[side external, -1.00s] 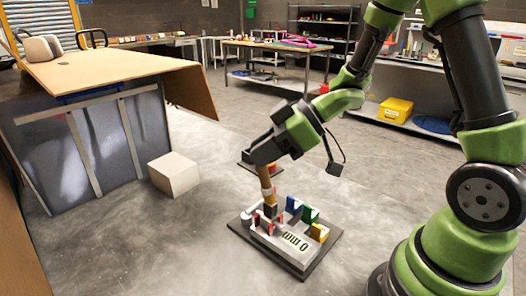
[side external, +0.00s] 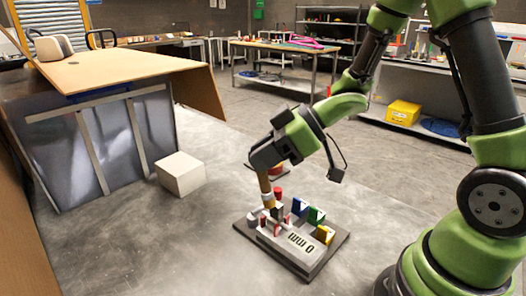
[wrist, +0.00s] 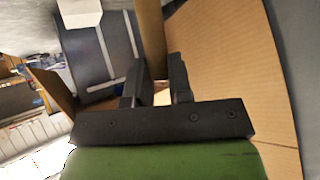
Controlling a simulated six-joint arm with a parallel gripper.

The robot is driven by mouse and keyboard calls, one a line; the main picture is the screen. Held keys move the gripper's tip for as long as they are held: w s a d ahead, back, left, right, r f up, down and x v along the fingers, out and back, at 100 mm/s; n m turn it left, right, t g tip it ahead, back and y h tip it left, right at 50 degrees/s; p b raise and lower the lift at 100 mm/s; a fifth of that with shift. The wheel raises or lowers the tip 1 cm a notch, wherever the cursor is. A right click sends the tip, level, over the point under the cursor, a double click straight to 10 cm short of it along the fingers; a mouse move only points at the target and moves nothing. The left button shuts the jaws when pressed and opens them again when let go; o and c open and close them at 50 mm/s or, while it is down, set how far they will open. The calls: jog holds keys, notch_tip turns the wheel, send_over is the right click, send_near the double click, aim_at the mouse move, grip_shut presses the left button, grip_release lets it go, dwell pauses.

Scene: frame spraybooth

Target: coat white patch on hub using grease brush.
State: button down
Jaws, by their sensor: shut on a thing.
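My gripper (side external: 264,168) points down above the near block of coloured parts and is shut on a tan, round handle. I take this handle (side external: 265,186) to be the grease brush's. Its lower end reaches down among the parts at the block's left end, and I cannot make out bristles or whether it touches anything. In the wrist view the handle (wrist: 151,38) stands between the two fingers (wrist: 157,80). No hub or white patch can be told for certain.
A brown-topped panel structure (side external: 120,68) stands at far left. Floor between is clear.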

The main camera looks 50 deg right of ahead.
jog(key=shift+s+d, duration=0.1)
jog(key=shift+s, duration=0.25)
jog(key=shift+s+d+f, duration=0.1)
jog(key=shift+s+d, duration=0.05)
jog(key=shift+d, duration=0.15)
jog(key=shift+w+a+r, duration=0.25)
jog(key=shift+w+a, duration=0.1)
jog(key=shift+w, duration=0.35)
jog(key=shift+s, duration=0.1)
dwell(0.4)
jog(key=shift+s, duration=0.2)
jog(key=shift+s+d+f, duration=0.15)
jog(key=shift+s+d, duration=0.15)
jog(key=shift+s, duration=0.05)
jog(key=shift+w+d, duration=0.1)
jog(key=shift+d, duration=0.2)
